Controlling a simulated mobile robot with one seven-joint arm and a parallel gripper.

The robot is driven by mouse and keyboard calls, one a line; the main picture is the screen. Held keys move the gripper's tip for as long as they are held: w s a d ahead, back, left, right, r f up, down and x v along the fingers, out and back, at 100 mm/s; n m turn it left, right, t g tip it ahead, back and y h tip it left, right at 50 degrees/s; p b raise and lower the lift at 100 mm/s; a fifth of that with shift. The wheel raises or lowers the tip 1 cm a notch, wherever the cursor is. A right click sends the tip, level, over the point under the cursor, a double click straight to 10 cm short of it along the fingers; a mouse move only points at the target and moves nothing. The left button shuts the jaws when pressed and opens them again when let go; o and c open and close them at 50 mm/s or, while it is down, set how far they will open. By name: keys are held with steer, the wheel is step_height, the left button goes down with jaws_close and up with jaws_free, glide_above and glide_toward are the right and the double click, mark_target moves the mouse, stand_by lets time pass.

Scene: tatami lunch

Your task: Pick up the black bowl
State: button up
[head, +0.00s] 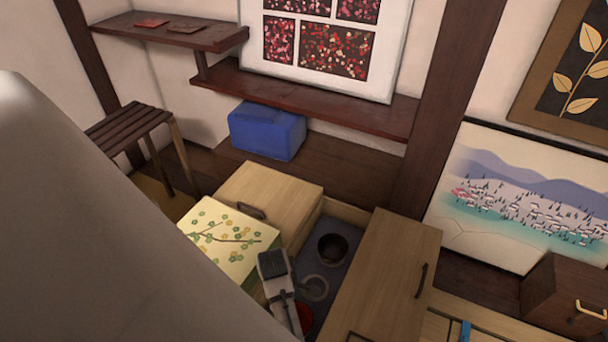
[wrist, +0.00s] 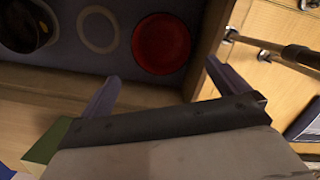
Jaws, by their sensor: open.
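The black bowl (head: 332,248) stands on the dark floor of an open wooden compartment (head: 345,212) in the head view. It also shows, cut off, at the top left corner of the wrist view (wrist: 22,30). My gripper (wrist: 162,68) is open, with its two fingers apart and nothing seen between them. In the wrist view its fingertips are to the right of and below the bowl, nearer a red round dish (wrist: 161,43). The gripper and the bowl are apart. In the head view my arm's end partly covers the compartment's near part, and the fingertips cannot be made out.
A pale ring (wrist: 98,29) lies between the bowl and the red dish. Wooden panels flank the compartment, one with a dark handle at the right (head: 385,270). A flower-patterned box (head: 225,240) is at the left. A blue box (head: 266,131) stands behind.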

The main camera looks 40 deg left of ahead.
steer(key=f, duration=0.7)
steer(key=shift+w+d+f, duration=0.1)
steer(key=shift+d+f, duration=0.05)
steer(key=shift+d, duration=0.2)
steer(key=shift+w+d+f+p, duration=0.1)
steer(key=shift+d+f+p, duration=0.05)
steer(key=shift+f, duration=0.8)
steer(key=shift+w+d+f+p, duration=0.1)
steer(key=shift+d+f+p, duration=0.1)
steer(key=shift+f, duration=0.75)
steer(key=shift+w+d+f+p, duration=0.1)
steer(key=shift+d+f+p, duration=0.05)
steer(key=shift+f, duration=0.8)
steer(key=c, duration=0.7)
steer(key=shift+o, duration=0.2)
steer(key=shift+r, duration=0.15)
